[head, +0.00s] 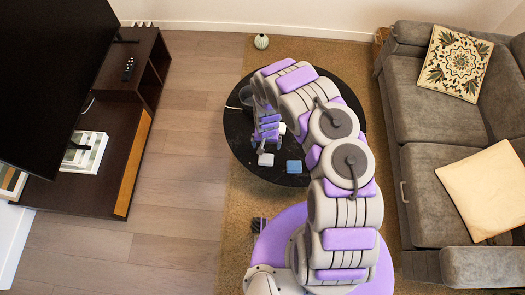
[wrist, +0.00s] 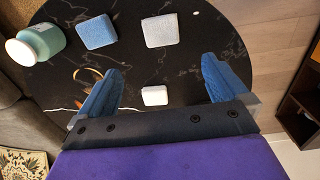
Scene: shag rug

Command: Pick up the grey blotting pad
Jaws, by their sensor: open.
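A pale grey block (wrist: 161,30), which looks like the grey blotting pad, lies flat on the round black marble-look table (wrist: 190,75). In the head view the pale grey pad (head: 265,159) is near the table's front edge, left of a blue pad (head: 294,166). A smaller white block (wrist: 154,95) lies between the lines of my fingers in the wrist view. My gripper (wrist: 163,68) is open and empty above the table, its blue fingers apart. The pale grey pad shows beyond the fingertips. In the head view my gripper (head: 267,138) is just behind that pad.
The blue pad (wrist: 97,31) and a teal jar with a white lid (wrist: 36,42) share the table. A looped object (wrist: 88,78) is partly hidden by a finger. A grey sofa (head: 425,110) stands right, a dark TV stand (head: 105,135) left. Wooden floor between is clear.

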